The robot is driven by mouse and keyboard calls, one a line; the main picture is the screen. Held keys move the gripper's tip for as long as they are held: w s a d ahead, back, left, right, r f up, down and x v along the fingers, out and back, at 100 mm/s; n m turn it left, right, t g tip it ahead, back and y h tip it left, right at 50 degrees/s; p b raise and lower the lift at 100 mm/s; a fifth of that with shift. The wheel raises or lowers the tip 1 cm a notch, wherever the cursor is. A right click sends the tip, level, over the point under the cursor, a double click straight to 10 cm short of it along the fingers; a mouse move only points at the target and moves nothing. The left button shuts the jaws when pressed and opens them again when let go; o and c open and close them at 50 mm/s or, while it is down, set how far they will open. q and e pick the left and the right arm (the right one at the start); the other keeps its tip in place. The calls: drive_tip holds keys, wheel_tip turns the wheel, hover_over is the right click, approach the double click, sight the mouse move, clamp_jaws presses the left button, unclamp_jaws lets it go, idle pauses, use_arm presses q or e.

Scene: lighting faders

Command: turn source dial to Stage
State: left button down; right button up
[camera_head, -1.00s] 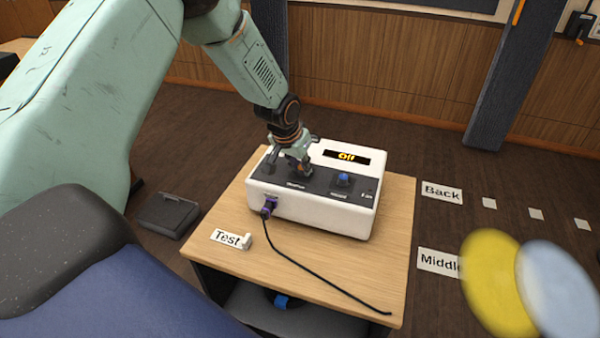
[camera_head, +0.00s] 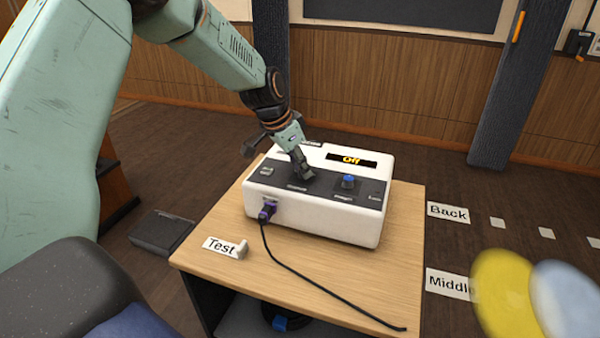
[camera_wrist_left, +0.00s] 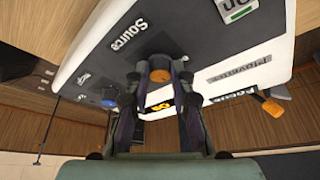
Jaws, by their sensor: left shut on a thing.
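A white console box (camera_head: 310,217) with a dark control strip stands on a small wooden table. Its display (camera_head: 351,160) reads "Off" in yellow. My left gripper (camera_head: 304,177) reaches down to the strip, left of a blue knob (camera_head: 348,181). In the left wrist view my left gripper (camera_wrist_left: 160,72) is shut on the source dial, beside the "Source" label (camera_wrist_left: 129,34). The fingers hide most of the dial, so its pointer cannot be read. The blue knob also shows in the left wrist view (camera_wrist_left: 108,95). My right gripper is not in view.
A "Test" card (camera_head: 221,246) lies on the table (camera_head: 370,285). Yellow (camera_head: 505,290) and pale blue (camera_head: 566,298) discs fill the lower right. A dark case (camera_head: 161,232) lies on the floor.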

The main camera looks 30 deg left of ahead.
use_arm(q)
drive_tip(key=shift+w+m+b, duration=0.1)
drive_tip(key=shift+m+b, duration=0.2)
drive_tip(key=shift+m, duration=0.1)
idle(0.3)
drive_tip(key=c, duration=1.5)
unclamp_jaws()
drive_tip(key=o, duration=0.4)
drive_tip(key=shift+w+d, duration=0.1)
drive_tip(key=shift+c, duration=0.2)
drive_tip(key=v, duration=1.2)
drive_tip(key=shift+a, duration=0.3)
